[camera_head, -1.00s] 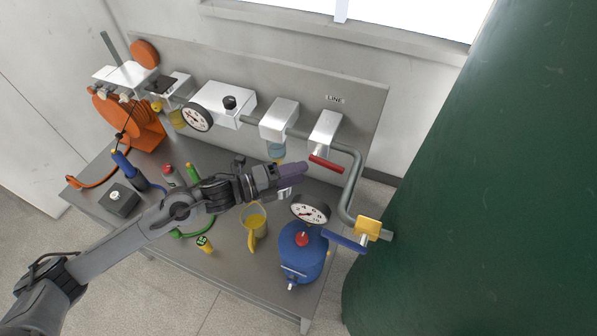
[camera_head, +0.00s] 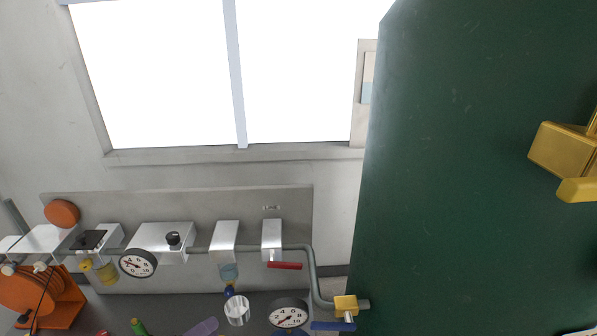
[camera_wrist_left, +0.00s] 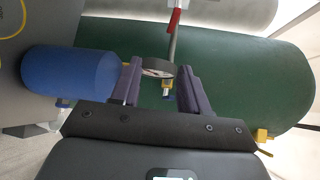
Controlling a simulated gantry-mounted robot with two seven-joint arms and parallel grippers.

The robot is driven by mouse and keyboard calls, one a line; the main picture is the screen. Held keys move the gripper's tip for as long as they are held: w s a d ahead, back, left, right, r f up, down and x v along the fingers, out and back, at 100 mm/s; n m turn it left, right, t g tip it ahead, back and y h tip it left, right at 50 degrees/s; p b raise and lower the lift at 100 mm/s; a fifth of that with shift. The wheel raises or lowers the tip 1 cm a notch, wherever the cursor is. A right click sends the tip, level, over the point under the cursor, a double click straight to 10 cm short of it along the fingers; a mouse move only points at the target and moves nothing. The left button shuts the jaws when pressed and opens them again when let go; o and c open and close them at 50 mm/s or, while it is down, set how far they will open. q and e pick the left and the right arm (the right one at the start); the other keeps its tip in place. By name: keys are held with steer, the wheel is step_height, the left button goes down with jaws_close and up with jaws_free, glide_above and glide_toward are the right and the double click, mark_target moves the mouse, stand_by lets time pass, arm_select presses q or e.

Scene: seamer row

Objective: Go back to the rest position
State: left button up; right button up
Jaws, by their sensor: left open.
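My left gripper (camera_head: 203,328) shows only as a purple finger at the bottom edge in the head view. In the left wrist view its two purple fingers (camera_wrist_left: 160,72) stand apart with nothing held. A blue vessel (camera_wrist_left: 70,72) is to the left of the fingers in that view. Most of my left arm is below the head view. My right gripper is not in view.
A large green tank (camera_head: 460,170) fills the right side. A grey panel with a pipe (camera_head: 312,270), red lever (camera_head: 285,265) and gauge (camera_head: 138,263) stands behind the bench. The wall below the window (camera_head: 160,75) is clear.

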arm_select(q)
steer(key=s+d+f+n+y, duration=0.3)
steer(key=s+d+f+n, duration=0.5)
steer(key=s+n, duration=0.1)
steer(key=s+a+f+n+g+y, duration=0.3)
steer(key=s+a+n+g+y, duration=0.1)
steer(key=s+n, duration=0.4)
steer(key=s+a+f+n+g+y, duration=0.3)
steer(key=s+a+n+g+y, duration=0.15)
steer(key=s+n, duration=0.35)
step_height(320, 180, up, 18)
steer(key=p, duration=1.8)
steer(key=shift+s+h, duration=0.15)
steer(key=shift+h, duration=0.3)
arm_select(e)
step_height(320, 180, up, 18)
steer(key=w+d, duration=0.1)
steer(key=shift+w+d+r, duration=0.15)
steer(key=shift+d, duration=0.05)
